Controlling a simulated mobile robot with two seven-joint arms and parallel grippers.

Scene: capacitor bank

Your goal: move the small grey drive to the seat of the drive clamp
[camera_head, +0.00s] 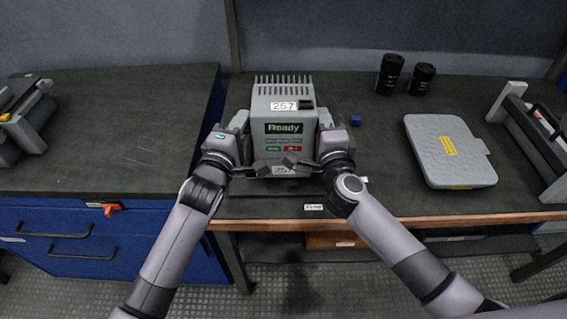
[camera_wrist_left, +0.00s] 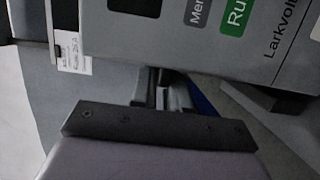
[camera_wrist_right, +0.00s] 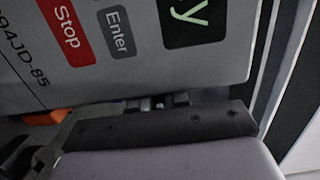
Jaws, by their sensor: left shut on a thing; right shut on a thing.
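The small grey drive (camera_head: 284,104) has a top row of fins, a 257 label and a lit green "Ready" display. It stands upright at the left end of the right-hand bench, between my grippers. My left gripper (camera_head: 256,170) is shut on the lower left front of the drive. My right gripper (camera_head: 298,165) is shut on its lower right front. The drive's front fills much of the left wrist view (camera_wrist_left: 200,40) and of the right wrist view (camera_wrist_right: 140,50). I cannot tell whether its underside touches the bench. I cannot tell which fixture is the drive clamp.
A grey fixture (camera_head: 28,120) sits on the left bench (camera_head: 120,130). Another, with a black handle (camera_head: 543,118), stands at the far right. A flat grey case (camera_head: 447,145), two black cylinders (camera_head: 390,74) and a small blue block (camera_head: 355,120) are on the right bench. A gap separates the benches.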

